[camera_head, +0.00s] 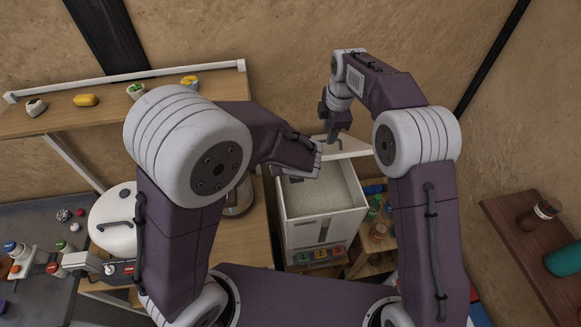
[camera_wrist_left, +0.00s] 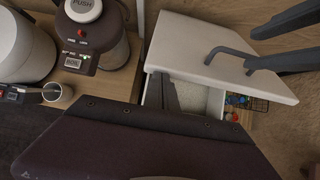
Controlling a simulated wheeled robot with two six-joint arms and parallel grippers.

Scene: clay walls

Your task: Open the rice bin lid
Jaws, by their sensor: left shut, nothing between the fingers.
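The white rice bin (camera_head: 310,235) stands in the middle of the head view, its top uncovered and pale rice (camera_head: 322,195) visible inside. Its white lid (camera_head: 352,148) is tilted up at the back; the left wrist view shows the lid (camera_wrist_left: 185,38) with a dark bar handle (camera_wrist_left: 228,53). My left gripper (camera_head: 316,160) is shut and empty, over the bin's back left corner near the lid. My right gripper (camera_head: 333,122) is above the lid by the handle. Its dark fingers look apart in the left wrist view (camera_wrist_left: 287,40). Contact with the handle is unclear.
A rice cooker-like white appliance (camera_head: 113,218) and a dispenser marked PUSH (camera_wrist_left: 88,30) stand left of the bin. Jars (camera_head: 378,230) are close on its right. A shelf (camera_head: 60,118) with small items is at back left; a wooden table (camera_head: 515,235) is at right.

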